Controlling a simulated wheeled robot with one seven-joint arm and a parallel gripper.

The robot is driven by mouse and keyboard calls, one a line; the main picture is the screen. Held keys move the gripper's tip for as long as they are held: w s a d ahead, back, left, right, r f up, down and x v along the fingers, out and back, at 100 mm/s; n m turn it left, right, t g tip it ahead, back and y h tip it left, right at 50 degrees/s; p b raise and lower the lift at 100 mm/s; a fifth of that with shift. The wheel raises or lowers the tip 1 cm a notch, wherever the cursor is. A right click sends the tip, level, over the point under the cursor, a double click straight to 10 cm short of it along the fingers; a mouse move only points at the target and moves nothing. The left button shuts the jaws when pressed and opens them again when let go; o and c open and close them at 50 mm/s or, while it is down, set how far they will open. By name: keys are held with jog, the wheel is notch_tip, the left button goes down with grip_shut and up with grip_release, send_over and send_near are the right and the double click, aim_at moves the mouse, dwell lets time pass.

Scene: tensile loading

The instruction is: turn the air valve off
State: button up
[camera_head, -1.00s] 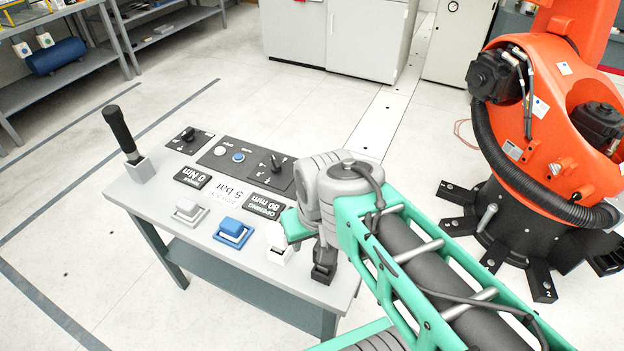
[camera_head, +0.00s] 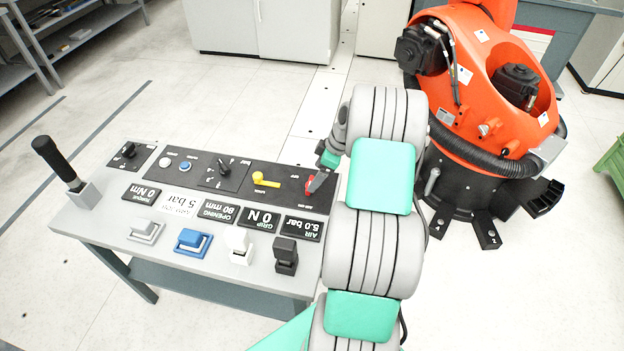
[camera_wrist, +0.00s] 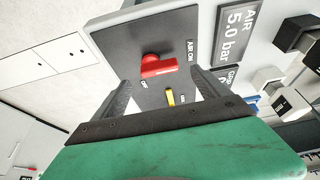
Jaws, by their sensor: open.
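My gripper (camera_head: 320,182) is open over the valve. In the wrist view my gripper (camera_wrist: 160,82) has one finger on either side below the handle, apart from it, with nothing held. The air display (camera_head: 302,228) reads 5.0 bar, and it also shows in the wrist view (camera_wrist: 237,30).
A yellow lever (camera_head: 266,180) sits left of the valve on the same panel (camera_head: 240,190). A black joystick (camera_head: 60,165) stands at the left. An orange robot (camera_head: 480,90) stands behind, to the right.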

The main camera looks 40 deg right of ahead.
jog(key=x, duration=0.5)
jog(key=shift+p, duration=0.35)
jog(key=shift+c, duration=0.3)
jog(key=c, duration=1.3)
